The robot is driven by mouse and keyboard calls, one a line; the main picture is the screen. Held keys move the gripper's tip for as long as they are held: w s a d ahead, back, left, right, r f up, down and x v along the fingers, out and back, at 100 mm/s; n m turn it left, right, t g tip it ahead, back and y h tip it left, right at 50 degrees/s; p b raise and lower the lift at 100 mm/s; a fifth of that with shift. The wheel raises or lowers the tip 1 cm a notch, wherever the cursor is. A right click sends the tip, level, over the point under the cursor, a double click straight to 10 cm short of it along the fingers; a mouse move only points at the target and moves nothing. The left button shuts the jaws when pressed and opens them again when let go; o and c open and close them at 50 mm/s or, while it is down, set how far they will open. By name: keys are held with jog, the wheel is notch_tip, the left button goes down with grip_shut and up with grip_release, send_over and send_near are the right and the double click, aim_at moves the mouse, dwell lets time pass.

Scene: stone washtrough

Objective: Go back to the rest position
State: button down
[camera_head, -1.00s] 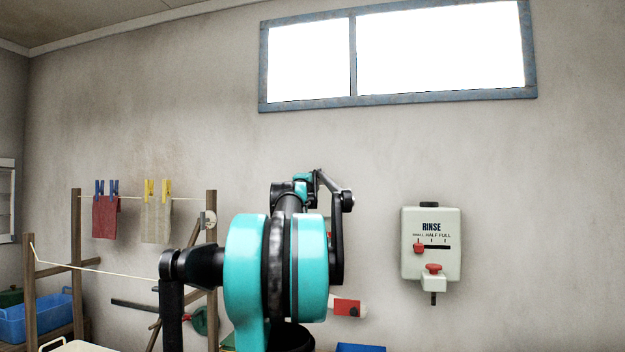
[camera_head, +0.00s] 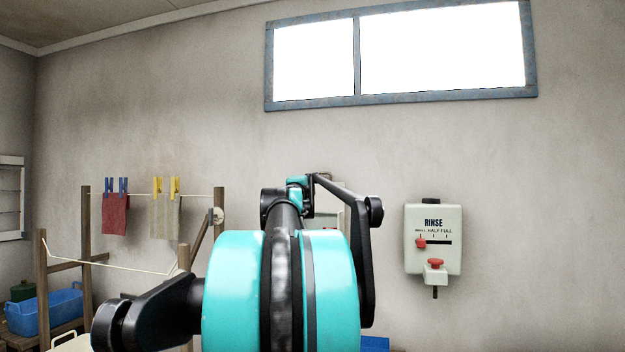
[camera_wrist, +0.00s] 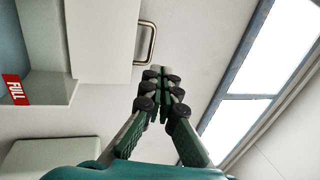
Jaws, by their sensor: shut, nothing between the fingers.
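My gripper (camera_wrist: 160,72) shows in the wrist view with its green, black-jointed fingers brought together at the tips. Nothing is between them. It points up along the wall, with the window to its right in that view. In the head view my teal and black arm fills the lower middle and hides the gripper's fingers.
A white RINSE box (camera_head: 433,240) with a red knob is on the wall at right. A drying rack (camera_head: 86,235) with a red cloth (camera_head: 115,214) and a beige cloth (camera_head: 166,217) stands at left, near a blue tub (camera_head: 45,312). A window (camera_head: 440,50) is high up. A pale box with a metal handle (camera_wrist: 146,42) is near the gripper.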

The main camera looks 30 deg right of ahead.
jog(key=w+a+f+n+y, duration=0.2)
jog(key=a+f+n+y, duration=0.6)
jog(key=a+f, duration=0.65)
jog(key=w+a+f+n+y, duration=0.2)
jog(key=a+f+n+y, duration=0.4)
jog(key=a+f+n, duration=0.8)
jog(key=s+a+f+n+g+y, duration=0.15)
jog(key=s+a+f, duration=0.3)
jog(key=f, duration=0.65)
jog(key=s+a+f+g+y, duration=0.25)
jog(key=s+f, duration=0.35)
jog(key=f, duration=0.5)
jog(key=s+a+f+n+g+h, duration=0.2)
jog(key=s+f+n+g, duration=0.2)
jog(key=s+f, duration=1)
jog(key=s+g, duration=0.1)
jog(key=s, duration=0.2)
jog(key=shift+f+g, duration=0.3)
jog(key=shift+g, duration=0.1)
jog(key=shift+n, duration=0.25)
